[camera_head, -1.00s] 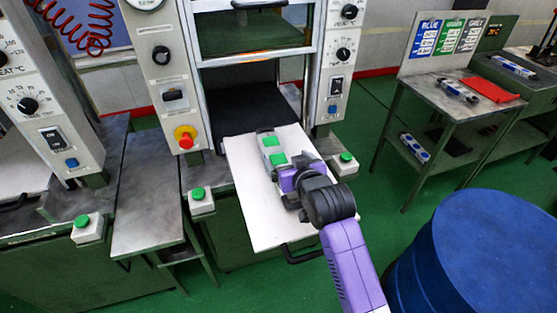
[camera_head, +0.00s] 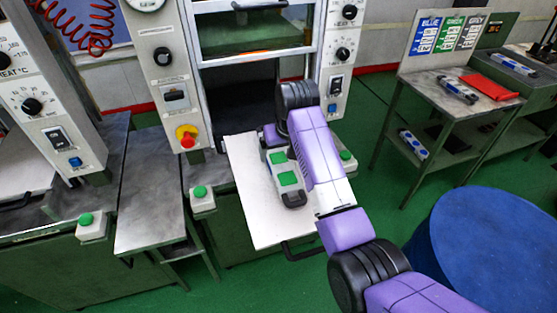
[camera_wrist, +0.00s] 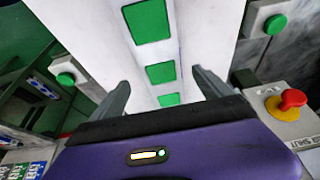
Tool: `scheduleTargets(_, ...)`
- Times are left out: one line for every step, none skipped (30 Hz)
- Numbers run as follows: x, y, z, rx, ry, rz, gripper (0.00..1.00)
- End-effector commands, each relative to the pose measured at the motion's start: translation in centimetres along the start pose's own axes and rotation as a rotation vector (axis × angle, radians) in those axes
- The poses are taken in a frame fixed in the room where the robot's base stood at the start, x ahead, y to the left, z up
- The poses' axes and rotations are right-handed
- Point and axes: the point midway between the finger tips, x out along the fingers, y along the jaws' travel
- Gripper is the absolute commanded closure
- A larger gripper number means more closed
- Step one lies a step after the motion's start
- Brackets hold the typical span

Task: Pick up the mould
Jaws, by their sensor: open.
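The mould (camera_head: 290,191) is a pale grey block with green squares on top and a dark handle at its near end. It lies on the white plate (camera_head: 258,218) in front of the press. My gripper (camera_wrist: 160,80) is open, its two dark fingers on either side of the mould (camera_wrist: 157,55) in the wrist view. I cannot tell whether the fingers touch it. In the head view my wrist is over the mould's far end, and my arm hides part of its right side and the fingertips.
The press (camera_head: 182,75) with an open dark bay stands just behind the plate. Green-button boxes (camera_head: 201,198) stand beside the plate. A side table (camera_head: 425,88) holds a blue-and-white mould (camera_head: 457,90) and a red cloth (camera_head: 490,86). A blue drum (camera_head: 490,245) is at lower right.

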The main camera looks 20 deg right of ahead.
Motion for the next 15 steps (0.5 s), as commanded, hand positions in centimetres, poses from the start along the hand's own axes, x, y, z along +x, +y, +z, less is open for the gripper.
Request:
scheduleTargets(0.6, -0.1, 0.1, -0.001, -0.005, 0.0, 0.11)
scheduleTargets(1.0, -0.2, 0.1, -0.001, -0.005, 0.0, 0.11)
scheduleTargets(1.6, -0.3, 0.0, -0.001, -0.004, 0.0, 0.11)
scheduleTargets(2.0, -0.3, 0.1, -0.001, -0.005, 0.0, 0.11)
scheduleTargets(2.5, -0.3, 0.1, 0.0, -0.003, 0.0, 0.11)
scheduleTargets(3.0, -0.3, 0.1, 0.0, -0.004, 0.0, 0.11)
scheduleTargets(3.3, -0.3, 0.0, 0.0, -0.002, 0.0, 0.11)
scheduleTargets(3.6, -0.3, 0.1, 0.0, -0.002, 0.0, 0.11)
scheduleTargets(3.9, -0.3, 0.1, 0.0, -0.002, 0.0, 0.11)
scheduleTargets(4.0, -0.3, 0.0, 0.0, 0.0, 0.0, 0.11)
scheduleTargets(4.1, -0.3, 0.0, 0.0, 0.0, 0.0, 0.11)
scheduleTargets(4.2, -0.3, 0.0, 0.0, 0.001, 0.0, 0.11)
scheduleTargets(4.2, -0.3, 0.0, 0.0, 0.001, 0.0, 0.11)
scheduleTargets(4.2, -0.3, 0.0, 0.0, 0.001, 0.0, 0.11)
scheduleTargets(4.2, -0.3, 0.0, 0.0, 0.001, 0.0, 0.11)
